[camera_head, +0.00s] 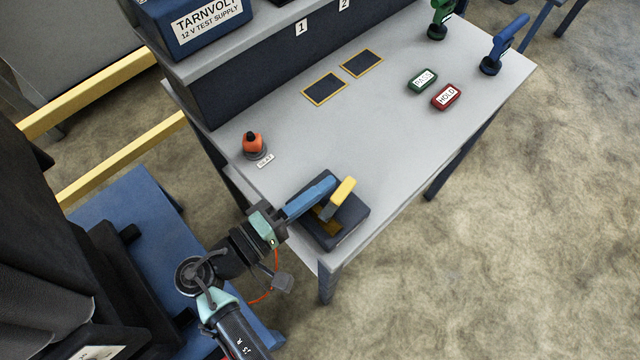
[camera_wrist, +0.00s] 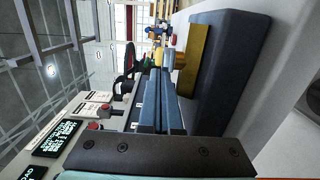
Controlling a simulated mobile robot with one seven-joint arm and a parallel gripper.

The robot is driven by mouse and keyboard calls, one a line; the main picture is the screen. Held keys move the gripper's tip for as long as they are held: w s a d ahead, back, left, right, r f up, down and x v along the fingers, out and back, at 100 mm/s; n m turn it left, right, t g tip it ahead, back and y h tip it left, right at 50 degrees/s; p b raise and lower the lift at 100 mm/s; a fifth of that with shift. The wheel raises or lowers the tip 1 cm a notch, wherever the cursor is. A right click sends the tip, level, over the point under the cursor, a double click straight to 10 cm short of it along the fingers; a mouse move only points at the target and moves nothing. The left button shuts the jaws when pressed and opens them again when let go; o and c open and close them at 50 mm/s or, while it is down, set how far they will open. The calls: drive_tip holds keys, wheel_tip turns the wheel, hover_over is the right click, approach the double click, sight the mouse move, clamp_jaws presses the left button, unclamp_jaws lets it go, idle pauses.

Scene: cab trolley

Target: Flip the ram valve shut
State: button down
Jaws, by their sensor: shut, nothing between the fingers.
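A dark block with a yellow-ended lever (camera_head: 340,195), which looks like the ram valve, sits at the near corner of the grey bench top. The lever stands up at a slant, and a yellow plate lies on the block's top. In the wrist view the dark block (camera_wrist: 228,75) fills the right side, with the yellow plate (camera_wrist: 196,58) along its face. My gripper (camera_head: 332,182) is shut and empty. Its blue fingers reach over the block, close beside the lever on its left. The fingers (camera_wrist: 153,80) also show in the wrist view; whether they touch the lever I cannot tell.
An orange-topped knob (camera_head: 253,143) with a small label stands at the bench's left edge. A green block (camera_head: 422,81) and a red block (camera_head: 446,97) lie farther back, near a blue-handled tool (camera_head: 503,45). The middle of the bench (camera_head: 370,130) is clear.

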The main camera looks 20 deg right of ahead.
drive_tip(key=shift+s, duration=0.1)
drive_tip(key=shift+s+d+p, duration=0.2)
drive_tip(key=shift+p, duration=0.2)
drive_tip(key=shift+s+d, duration=0.2)
drive_tip(key=shift+d, duration=0.15)
drive_tip(key=shift+a, duration=0.1)
